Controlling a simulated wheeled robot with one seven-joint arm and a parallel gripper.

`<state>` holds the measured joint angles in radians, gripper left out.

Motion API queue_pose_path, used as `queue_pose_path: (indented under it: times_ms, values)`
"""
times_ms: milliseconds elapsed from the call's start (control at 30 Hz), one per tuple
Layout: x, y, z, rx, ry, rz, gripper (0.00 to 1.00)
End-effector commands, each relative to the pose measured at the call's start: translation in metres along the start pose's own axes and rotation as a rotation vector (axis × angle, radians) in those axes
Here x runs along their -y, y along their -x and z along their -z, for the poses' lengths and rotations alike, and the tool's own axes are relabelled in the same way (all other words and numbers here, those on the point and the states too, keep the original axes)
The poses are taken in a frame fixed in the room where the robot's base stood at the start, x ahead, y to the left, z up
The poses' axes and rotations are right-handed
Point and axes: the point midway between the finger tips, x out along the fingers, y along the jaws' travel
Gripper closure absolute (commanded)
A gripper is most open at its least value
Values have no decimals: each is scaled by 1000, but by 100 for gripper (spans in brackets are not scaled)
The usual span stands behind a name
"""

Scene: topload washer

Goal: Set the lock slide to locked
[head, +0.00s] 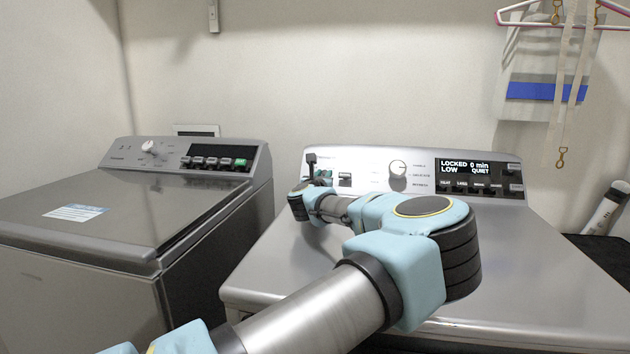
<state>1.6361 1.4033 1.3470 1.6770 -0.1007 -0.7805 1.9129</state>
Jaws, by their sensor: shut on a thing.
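The lock slide (311,160) appears to be the small dark piece at the left end of the right machine's control panel (370,163). My gripper (321,176) is at that end of the panel, shut on what appears to be the slide. The fingertips are small, and my wrist partly hides the contact. The panel display (465,168) reads "LOCKED 0 min" and "LOW QUIET".
A round knob (397,169) and a small dark button (345,179) are right of my gripper. My arm crosses above the machine's top (530,260). A second machine (110,225) stands at left.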

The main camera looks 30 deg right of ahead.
Motion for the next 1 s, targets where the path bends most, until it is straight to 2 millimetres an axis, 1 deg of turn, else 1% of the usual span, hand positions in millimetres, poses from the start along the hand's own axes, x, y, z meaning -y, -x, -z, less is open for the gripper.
queue_pose_path:
  times_ms: [33,233,267,500,533,733,833,933,1000]
  values:
    - [5,0,0,1,1,6,100]
    - [5,0,-1,0,1,8,100]
    - [5,0,-1,0,1,8,72]
    - [5,0,0,0,1,7,45]
    - [4,0,0,0,1,7,44]
    - [3,0,0,0,0,5,44]
    - [3,3,0,0,1,4,44]
    - [3,13,1,0,1,3,44]
    - [4,25,2,-1,0,4,44]
